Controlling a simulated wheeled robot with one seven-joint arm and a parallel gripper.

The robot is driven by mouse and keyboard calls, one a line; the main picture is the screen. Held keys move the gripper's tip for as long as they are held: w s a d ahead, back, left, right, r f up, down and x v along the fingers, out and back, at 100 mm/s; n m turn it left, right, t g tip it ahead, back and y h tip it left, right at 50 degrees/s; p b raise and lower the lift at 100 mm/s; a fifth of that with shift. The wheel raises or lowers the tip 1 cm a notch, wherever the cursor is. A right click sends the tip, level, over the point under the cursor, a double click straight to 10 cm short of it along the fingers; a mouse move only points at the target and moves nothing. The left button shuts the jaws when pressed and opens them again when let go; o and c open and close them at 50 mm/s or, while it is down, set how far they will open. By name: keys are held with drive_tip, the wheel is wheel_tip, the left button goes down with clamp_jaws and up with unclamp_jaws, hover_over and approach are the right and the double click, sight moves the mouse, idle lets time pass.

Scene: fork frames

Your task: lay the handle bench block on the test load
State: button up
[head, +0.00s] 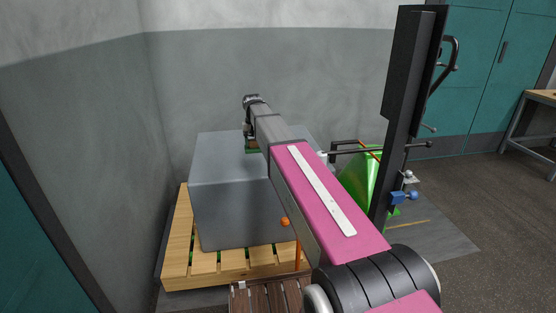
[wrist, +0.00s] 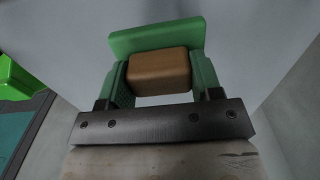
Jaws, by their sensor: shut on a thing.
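The test load (head: 228,200) is a large grey box on a wooden pallet in the head view. Its grey top fills much of the wrist view (wrist: 245,45). My gripper (wrist: 157,70) is shut on the handle bench block, whose brown part (wrist: 158,72) sits between the green fingers. A green plate-like part (wrist: 155,37) shows just beyond it. In the head view my arm reaches over the load's top, and a bit of the block's green (head: 252,149) shows below the wrist. Whether the block touches the load cannot be told.
The wooden pallet (head: 177,262) stands close to the grey wall on the left. A green wedge-shaped thing (head: 364,187) and a tall black post (head: 400,120) with knobs stand right of the load. A workbench (head: 541,97) is at far right, with open floor before it.

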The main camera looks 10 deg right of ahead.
drive_tip(key=w+d+f, duration=0.1)
drive_tip(key=d+f, duration=0.1)
drive_tip(key=d, duration=0.1)
drive_tip(key=w+d+f, duration=0.1)
drive_tip(key=d, duration=0.2)
drive_tip(key=w+d+f, duration=0.1)
drive_tip(key=d+f, duration=0.1)
drive_tip(key=d, duration=0.1)
drive_tip(key=shift+w+f, duration=0.2)
drive_tip(key=shift+f, duration=2.2)
drive_tip(key=shift+f, duration=0.1)
drive_tip(key=o, duration=1.1)
wheel_tip(320, 180, up, 12)
drive_tip(key=shift+r, duration=0.1)
